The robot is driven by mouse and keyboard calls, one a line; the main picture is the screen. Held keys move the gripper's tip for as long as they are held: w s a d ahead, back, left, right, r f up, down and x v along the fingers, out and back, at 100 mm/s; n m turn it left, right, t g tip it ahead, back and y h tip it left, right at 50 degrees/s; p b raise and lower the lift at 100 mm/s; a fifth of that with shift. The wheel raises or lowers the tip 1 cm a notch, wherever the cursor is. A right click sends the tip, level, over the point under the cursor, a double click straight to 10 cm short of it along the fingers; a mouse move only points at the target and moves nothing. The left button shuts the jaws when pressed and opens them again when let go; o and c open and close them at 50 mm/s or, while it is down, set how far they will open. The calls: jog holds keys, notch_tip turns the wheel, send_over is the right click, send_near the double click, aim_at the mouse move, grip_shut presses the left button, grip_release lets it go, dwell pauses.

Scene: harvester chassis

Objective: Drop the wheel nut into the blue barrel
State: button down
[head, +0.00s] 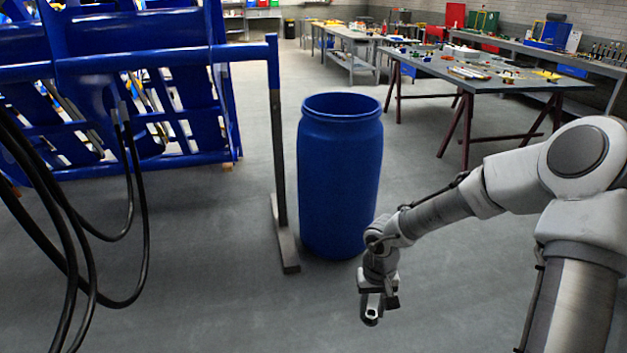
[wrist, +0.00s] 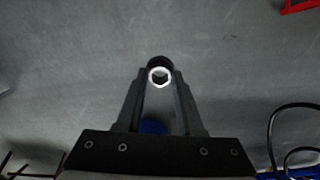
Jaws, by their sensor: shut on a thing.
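The blue barrel (head: 340,180) stands upright on the floor in the middle of the head view, with its open top facing up. Its inside bottom is hidden. My gripper (head: 371,312) hangs low in front of the barrel and to its right, well below the rim and outside it. In the wrist view, my gripper (wrist: 160,80) is shut on the wheel nut (wrist: 160,76), a small ring with a bright face between the fingertips. The nut is small and hard to make out in the head view.
A blue metal frame (head: 150,60) with hanging black hoses (head: 140,230) fills the left. A grey post (head: 278,150) on a foot stands just left of the barrel. A workbench (head: 480,75) with parts stands at the back right. The floor in front is clear.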

jog(key=shift+w+d+r, duration=0.1)
jog(key=shift+d+r, duration=0.1)
jog(key=shift+r, duration=0.95)
jog(key=shift+d+r, duration=0.15)
jog(key=shift+r, duration=1)
